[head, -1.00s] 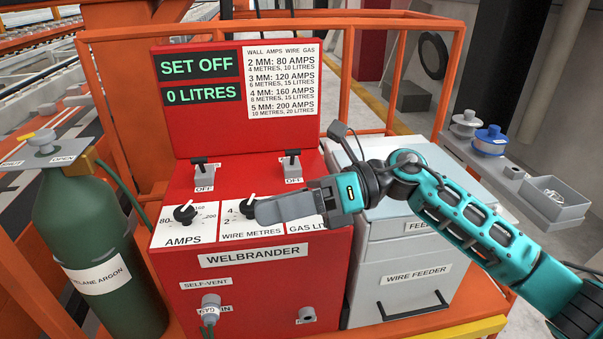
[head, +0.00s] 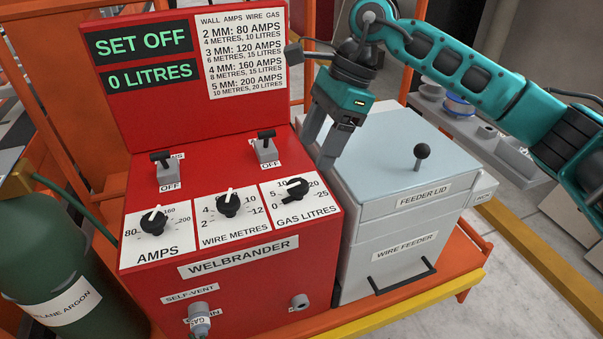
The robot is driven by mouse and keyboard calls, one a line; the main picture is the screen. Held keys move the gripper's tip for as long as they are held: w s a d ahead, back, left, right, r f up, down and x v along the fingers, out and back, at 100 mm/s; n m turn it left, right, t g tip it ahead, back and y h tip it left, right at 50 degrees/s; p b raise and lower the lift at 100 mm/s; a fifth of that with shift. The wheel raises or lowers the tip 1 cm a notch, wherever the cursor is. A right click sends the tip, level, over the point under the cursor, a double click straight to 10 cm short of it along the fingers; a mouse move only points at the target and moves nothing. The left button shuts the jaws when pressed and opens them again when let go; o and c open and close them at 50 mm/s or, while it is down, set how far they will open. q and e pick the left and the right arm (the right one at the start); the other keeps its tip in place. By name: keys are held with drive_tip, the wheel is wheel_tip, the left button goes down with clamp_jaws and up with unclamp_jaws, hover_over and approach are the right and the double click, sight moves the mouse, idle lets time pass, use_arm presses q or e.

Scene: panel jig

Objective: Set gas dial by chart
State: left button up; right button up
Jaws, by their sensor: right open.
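The gas dial (head: 296,189) is a black knob on a white plate marked 0 to 25, labelled GAS LITRES, at the right of the red welder's sloped panel. I cannot tell its exact pointer direction. The green display (head: 150,76) reads SET OFF and 0 LITRES. The chart (head: 242,55) beside it lists wall, amps, wire and gas; its gas figures run from 10 to 20 litres. My right gripper (head: 321,147) is open and empty, fingers pointing down, above and to the right of the gas dial, apart from it. My left gripper is out of view.
The amps dial (head: 153,221) and wire dial (head: 229,204) sit left of the gas dial, with two switches (head: 164,170) (head: 267,148) behind. The grey wire feeder (head: 412,232) stands close at right. A green argon cylinder (head: 45,250) is at left.

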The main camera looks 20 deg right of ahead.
sight(299, 184)
drive_tip(key=x, duration=0.7)
drive_tip(key=shift+a+f, duration=0.15)
drive_tip(key=shift+a, duration=0.05)
drive_tip(key=shift+c, duration=0.3)
drive_tip(key=c, duration=1)
